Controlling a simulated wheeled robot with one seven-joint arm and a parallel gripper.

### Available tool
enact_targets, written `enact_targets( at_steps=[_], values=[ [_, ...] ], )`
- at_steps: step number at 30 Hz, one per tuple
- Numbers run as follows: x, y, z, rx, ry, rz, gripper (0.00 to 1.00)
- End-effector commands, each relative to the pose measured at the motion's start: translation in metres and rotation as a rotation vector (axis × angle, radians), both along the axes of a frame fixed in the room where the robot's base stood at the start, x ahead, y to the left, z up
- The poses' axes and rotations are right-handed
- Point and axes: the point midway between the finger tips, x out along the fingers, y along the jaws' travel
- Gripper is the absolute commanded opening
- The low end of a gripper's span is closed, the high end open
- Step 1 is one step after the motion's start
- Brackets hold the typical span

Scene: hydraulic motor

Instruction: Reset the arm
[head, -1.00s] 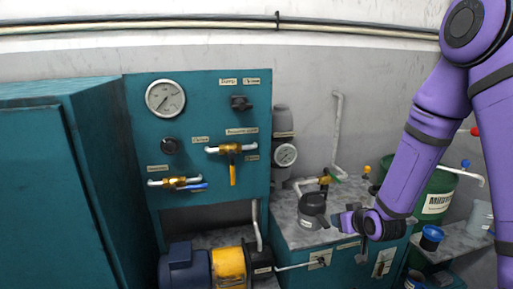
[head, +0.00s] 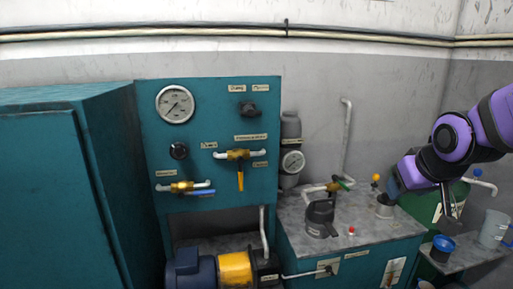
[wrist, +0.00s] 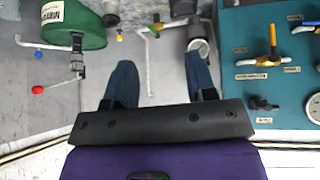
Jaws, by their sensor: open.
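My purple arm comes in from the right in the head view. My gripper (head: 394,187) is at its left end, above the right part of the grey tank top and left of the green drum. In the wrist view, which looks upside down, its two blue fingers (wrist: 160,78) stand apart with nothing between them. The gripper looks open and empty.
A dark filler cap (head: 320,217) and pipes stand on the tank top (head: 365,215). The green drum (head: 425,207) and blue-topped container (head: 443,247) are at right. A teal cabinet (head: 50,190) fills the left.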

Motion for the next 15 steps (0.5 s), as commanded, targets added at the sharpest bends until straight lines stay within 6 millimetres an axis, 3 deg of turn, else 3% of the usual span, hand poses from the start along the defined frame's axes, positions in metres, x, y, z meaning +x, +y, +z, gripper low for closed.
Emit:
enact_targets(
  at_steps=[6,15],
  values=[
    [-0.062,0.0,0.034,0.023,0.061,-0.031,0.51],
    [-0.139,0.002,0.057,0.062,0.149,-0.057,0.51]
  ],
)
